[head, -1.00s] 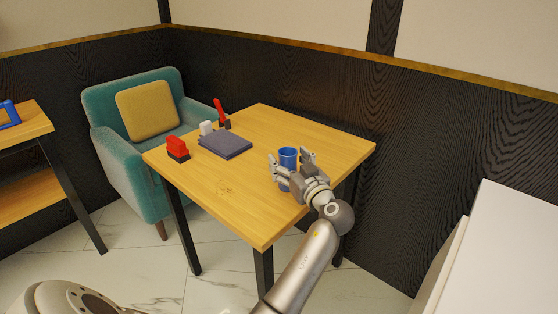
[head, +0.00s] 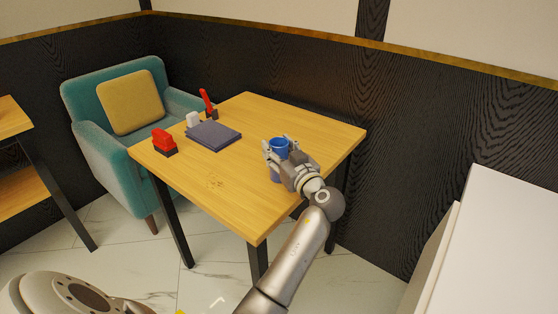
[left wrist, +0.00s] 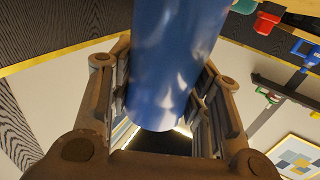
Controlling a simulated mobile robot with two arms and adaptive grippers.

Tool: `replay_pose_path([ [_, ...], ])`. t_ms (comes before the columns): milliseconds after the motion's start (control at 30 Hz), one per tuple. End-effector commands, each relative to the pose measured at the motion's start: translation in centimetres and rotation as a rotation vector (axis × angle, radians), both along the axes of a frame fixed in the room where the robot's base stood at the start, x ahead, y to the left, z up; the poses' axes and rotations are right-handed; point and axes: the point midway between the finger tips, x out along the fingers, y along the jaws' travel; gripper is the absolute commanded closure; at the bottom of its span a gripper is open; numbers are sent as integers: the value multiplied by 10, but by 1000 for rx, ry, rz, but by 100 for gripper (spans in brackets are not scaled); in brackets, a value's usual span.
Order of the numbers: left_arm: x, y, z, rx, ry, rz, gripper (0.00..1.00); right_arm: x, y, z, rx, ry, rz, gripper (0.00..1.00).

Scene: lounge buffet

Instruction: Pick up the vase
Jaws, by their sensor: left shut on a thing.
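The blue vase (head: 279,144) is a cylinder at the right part of the wooden table (head: 215,184). My left gripper (head: 280,150) is shut on it, with a finger on each side. The left wrist view shows the vase (left wrist: 172,65) filling the space between the fingers of my left gripper (left wrist: 168,95). The gripper hides part of the vase's lower side in the head view. I cannot tell whether its base touches the table. My right gripper is not in view.
A dark blue book-like block (head: 214,136), a white cup-like item (head: 193,119), a red-and-black item (head: 165,142) and a red upright item (head: 208,102) stand on the table's left half. A teal armchair (head: 85,100) is behind left. A white surface (head: 505,240) is at right.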

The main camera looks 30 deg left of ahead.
Motion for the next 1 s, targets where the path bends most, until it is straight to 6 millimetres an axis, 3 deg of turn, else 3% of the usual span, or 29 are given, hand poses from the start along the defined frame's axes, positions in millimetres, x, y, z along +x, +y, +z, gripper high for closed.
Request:
replay_pose_path([
  [267, 0, 0, 15, 0, -6, 0, 86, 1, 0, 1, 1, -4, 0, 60],
  [500, 0, 0, 63, -1, -8, 1, 86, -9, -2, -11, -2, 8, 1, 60],
  [700, 0, 0, 93, 0, -4, 1, 86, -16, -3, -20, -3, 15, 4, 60],
  [1000, 0, 0, 102, 1, -2, 1, 86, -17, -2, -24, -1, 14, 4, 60],
])
